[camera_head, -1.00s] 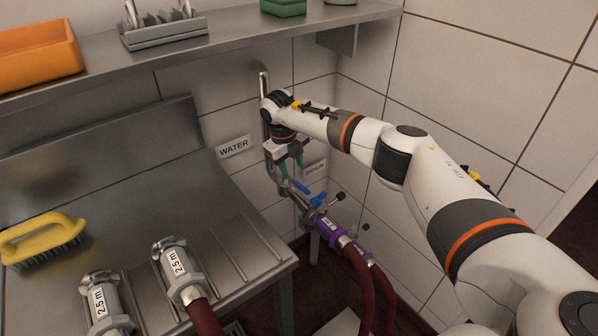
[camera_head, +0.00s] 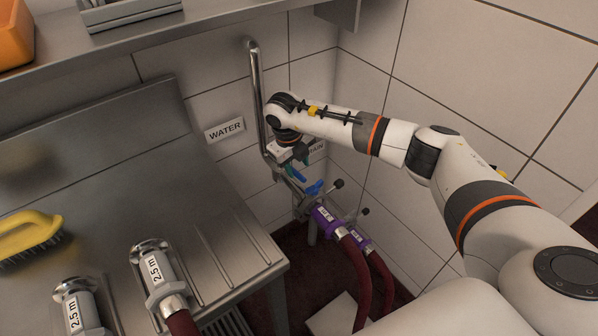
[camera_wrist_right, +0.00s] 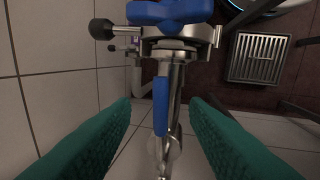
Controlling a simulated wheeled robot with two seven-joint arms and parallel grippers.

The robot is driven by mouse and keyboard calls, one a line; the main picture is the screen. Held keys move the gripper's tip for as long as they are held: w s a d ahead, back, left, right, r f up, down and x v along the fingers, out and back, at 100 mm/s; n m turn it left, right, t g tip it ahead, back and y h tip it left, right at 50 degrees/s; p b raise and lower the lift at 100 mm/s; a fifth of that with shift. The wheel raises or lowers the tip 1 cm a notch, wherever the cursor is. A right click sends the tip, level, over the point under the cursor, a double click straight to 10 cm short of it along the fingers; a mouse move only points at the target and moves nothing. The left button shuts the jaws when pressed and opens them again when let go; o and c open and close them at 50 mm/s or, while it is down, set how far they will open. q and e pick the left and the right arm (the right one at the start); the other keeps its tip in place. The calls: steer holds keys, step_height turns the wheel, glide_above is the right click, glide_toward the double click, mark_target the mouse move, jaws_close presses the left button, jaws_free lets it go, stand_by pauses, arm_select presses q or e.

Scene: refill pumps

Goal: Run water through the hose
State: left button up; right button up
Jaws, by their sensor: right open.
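A steel water pipe (camera_head: 256,92) runs down the wall beside the WATER label (camera_head: 225,130) to a valve with a blue lever (camera_head: 295,174). Below it, a dark red hose (camera_head: 361,275) with a purple collar (camera_head: 324,214) is joined to the pipe outlet at a clamp. My right gripper (camera_head: 296,167) is over the valve, its jaws pointing down. In the right wrist view, its green fingers (camera_wrist_right: 160,105) are open on either side of the blue lever (camera_wrist_right: 160,106), with gaps on both sides. My left gripper is out of view.
A second hose with a purple collar (camera_head: 360,241) hangs beside the first, near a partly hidden label. Two hose ends marked 2.5 m (camera_head: 157,268) (camera_head: 77,311) and a yellow brush (camera_head: 28,235) lie on the steel counter (camera_head: 130,190). A shelf (camera_head: 190,42) runs above.

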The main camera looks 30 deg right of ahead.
mark_target(299, 175)
steer(key=shift+w+d+f, duration=0.1)
steer(key=shift+d+f, duration=0.1)
steer(key=shift+f, duration=0.85)
steer(key=shift+d+f, duration=0.15)
steer(key=shift+f, duration=0.85)
steer(key=shift+c, duration=0.5)
jaws_close()
